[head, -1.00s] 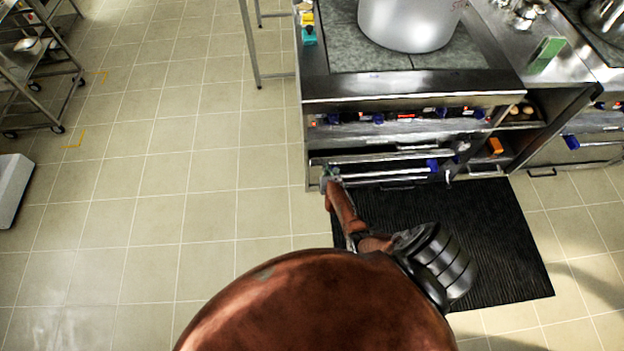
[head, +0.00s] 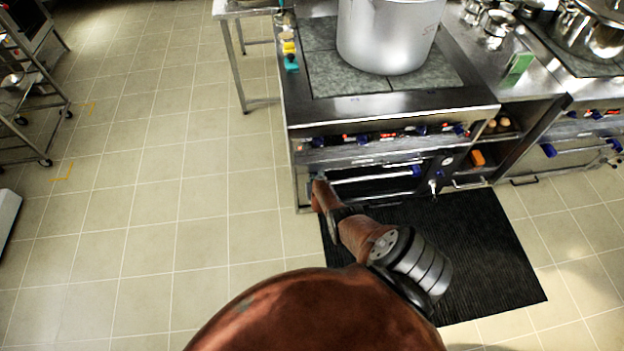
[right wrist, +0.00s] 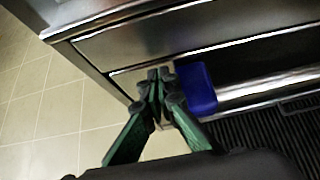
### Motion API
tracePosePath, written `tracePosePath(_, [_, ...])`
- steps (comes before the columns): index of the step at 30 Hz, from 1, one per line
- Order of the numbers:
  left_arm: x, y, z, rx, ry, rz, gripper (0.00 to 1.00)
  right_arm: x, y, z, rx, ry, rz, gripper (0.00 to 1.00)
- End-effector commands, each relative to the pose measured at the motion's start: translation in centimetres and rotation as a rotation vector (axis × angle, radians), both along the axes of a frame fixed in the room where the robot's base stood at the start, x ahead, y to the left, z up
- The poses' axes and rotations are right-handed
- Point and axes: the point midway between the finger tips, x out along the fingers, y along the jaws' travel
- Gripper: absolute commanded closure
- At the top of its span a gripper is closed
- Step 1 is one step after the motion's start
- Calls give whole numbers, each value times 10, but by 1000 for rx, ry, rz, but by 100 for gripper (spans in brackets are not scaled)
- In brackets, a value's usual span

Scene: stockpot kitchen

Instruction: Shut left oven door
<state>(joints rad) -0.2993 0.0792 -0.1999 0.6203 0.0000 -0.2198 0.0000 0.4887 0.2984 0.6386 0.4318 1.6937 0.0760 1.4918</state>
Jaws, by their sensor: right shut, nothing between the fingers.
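The left oven door (head: 372,188) is on the front of the steel range, low down under a row of knobs. Its long bar handle (head: 375,174) has a blue end bracket, which also shows in the right wrist view (right wrist: 197,88). My right gripper (head: 319,178) is at the left end of the door. In the right wrist view its green fingers (right wrist: 160,76) are shut and empty, close against the metal just left of the blue bracket. My left gripper is not in view.
A large stockpot (head: 388,38) stands on the range top. A black ribbed mat (head: 470,250) lies on the floor before the oven. A steel table (head: 240,12) stands left of the range, and a wheeled rack (head: 32,90) is far left. The tiled floor between is clear.

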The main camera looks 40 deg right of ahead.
Motion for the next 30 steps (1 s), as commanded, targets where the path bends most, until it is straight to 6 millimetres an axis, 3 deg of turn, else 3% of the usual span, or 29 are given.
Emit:
tracePosePath(8, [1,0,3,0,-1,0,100,-2,4,0,2,0,2,100])
tracePosePath(15, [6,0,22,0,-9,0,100,-17,37,3,4,0,15,100])
tracePosePath(21, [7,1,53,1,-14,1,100,-1,23,50,0,-4,13,100])
tracePosePath(30, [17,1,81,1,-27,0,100,11,15,88,0,-1,15,100])
